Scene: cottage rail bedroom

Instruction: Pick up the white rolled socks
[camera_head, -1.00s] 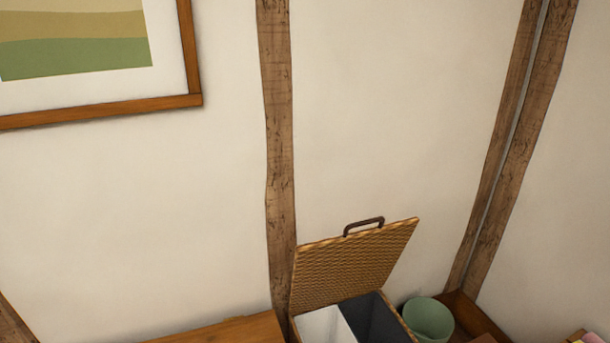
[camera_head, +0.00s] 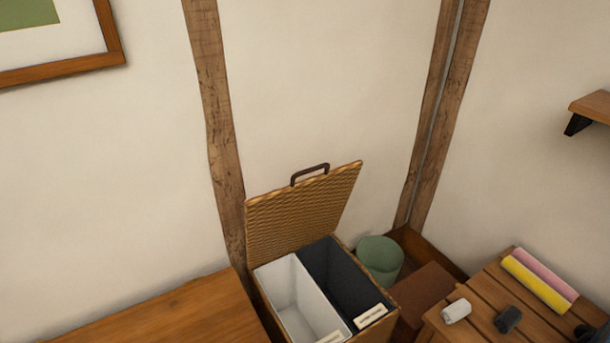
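The white rolled socks (camera_head: 456,311) lie on a slatted wooden bench (camera_head: 543,325) at the lower right of the head view. A dark rolled pair (camera_head: 508,319) lies just to their right on the same bench. A wicker hamper (camera_head: 304,213) stands open left of the bench, with its lid raised. It has a white compartment (camera_head: 286,287) on the left and a dark compartment (camera_head: 335,268) on the right, each with a label at the front. Neither gripper can be made out in the head view.
A pink roll (camera_head: 546,272) and a yellow roll (camera_head: 536,283) lie on the bench. A green bin (camera_head: 380,258) stands behind the hamper's right side. A wooden surface (camera_head: 170,318) is at the lower left. A wall shelf (camera_head: 592,107) juts out at the right.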

